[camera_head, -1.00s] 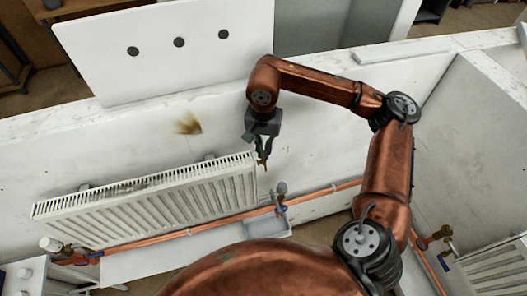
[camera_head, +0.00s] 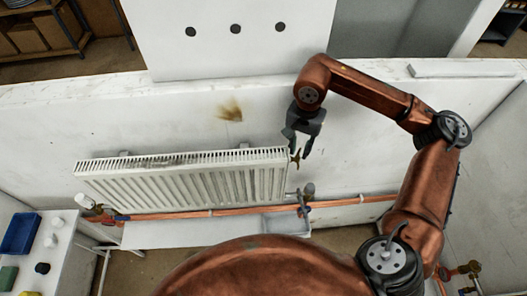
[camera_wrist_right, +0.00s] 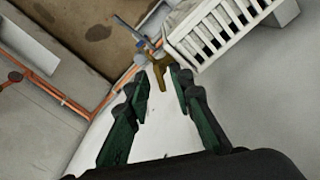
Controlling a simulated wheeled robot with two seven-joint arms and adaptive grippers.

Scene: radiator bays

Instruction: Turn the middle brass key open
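A small brass key (camera_head: 296,157) sits at the upper right end of the white radiator (camera_head: 185,184). In the right wrist view the brass key (camera_wrist_right: 160,72) shows just ahead of the fingertips, roughly between them. My right gripper (camera_head: 301,150) is open, at the radiator's right end beside the key. In the right wrist view its two green fingers (camera_wrist_right: 160,84) are spread with nothing gripped. I cannot tell whether a finger touches the key. My left gripper is not in view.
A copper pipe (camera_head: 240,211) runs under the radiator to a valve (camera_head: 305,197) below the key. A white tray (camera_head: 286,223) lies beneath. A table at left carries a blue tray (camera_head: 20,233). A white panel with three dark dots (camera_head: 236,55) stands behind the wall.

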